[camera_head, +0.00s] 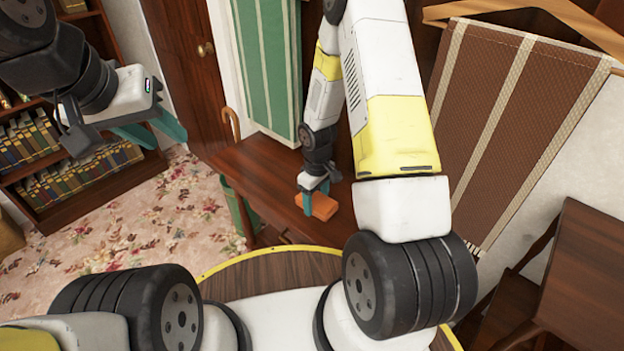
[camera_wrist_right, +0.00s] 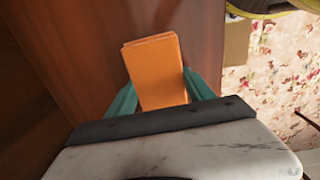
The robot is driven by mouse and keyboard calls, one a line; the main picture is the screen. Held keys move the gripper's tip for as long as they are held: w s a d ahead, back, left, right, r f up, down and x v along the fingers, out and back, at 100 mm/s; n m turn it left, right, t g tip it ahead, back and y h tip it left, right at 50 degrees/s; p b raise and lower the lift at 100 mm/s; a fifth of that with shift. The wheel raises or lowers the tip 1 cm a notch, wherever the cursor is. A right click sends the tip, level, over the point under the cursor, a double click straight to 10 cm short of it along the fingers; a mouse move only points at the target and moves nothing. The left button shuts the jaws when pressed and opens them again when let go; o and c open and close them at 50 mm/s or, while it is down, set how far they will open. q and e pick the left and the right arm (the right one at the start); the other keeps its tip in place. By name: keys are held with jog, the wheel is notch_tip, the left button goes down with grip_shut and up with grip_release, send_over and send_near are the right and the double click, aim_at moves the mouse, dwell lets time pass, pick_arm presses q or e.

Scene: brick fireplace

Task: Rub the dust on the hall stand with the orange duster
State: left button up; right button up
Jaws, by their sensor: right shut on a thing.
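The orange duster (camera_head: 322,206) is a small orange block in my right gripper (camera_head: 314,190), low over the dark wooden top of the hall stand (camera_head: 262,172). The right wrist view shows the duster (camera_wrist_right: 155,72) between the two green fingers, with the brown wood surface (camera_wrist_right: 80,50) under it. I cannot tell whether the duster touches the wood. No dust can be made out on the visible part of the top. My left gripper (camera_head: 160,130) is up at the left, away from the hall stand, with its green fingers partly visible; its opening is unclear.
A bookshelf (camera_head: 75,165) stands at the left on a floral carpet (camera_head: 185,215). A cane (camera_head: 232,122) and a green bin (camera_head: 240,212) are at the hall stand's left end. Green striped cloth (camera_head: 268,65) and brown striped cloth (camera_head: 490,120) hang behind. A dark side table (camera_head: 585,270) is at right.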

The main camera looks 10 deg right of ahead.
aim_at(296, 193)
jog(key=shift+w+a, duration=0.7)
jog(key=shift+w, duration=0.15)
jog(key=shift+w+a, duration=0.65)
jog(key=shift+w, duration=0.2)
jog(key=shift+w+a+r, duration=0.1)
jog(key=shift+w+a, duration=0.55)
jog(key=shift+w, duration=0.3)
jog(key=shift+w+a, duration=0.65)
jog(key=shift+w, duration=0.25)
jog(key=shift+w+d, duration=0.1)
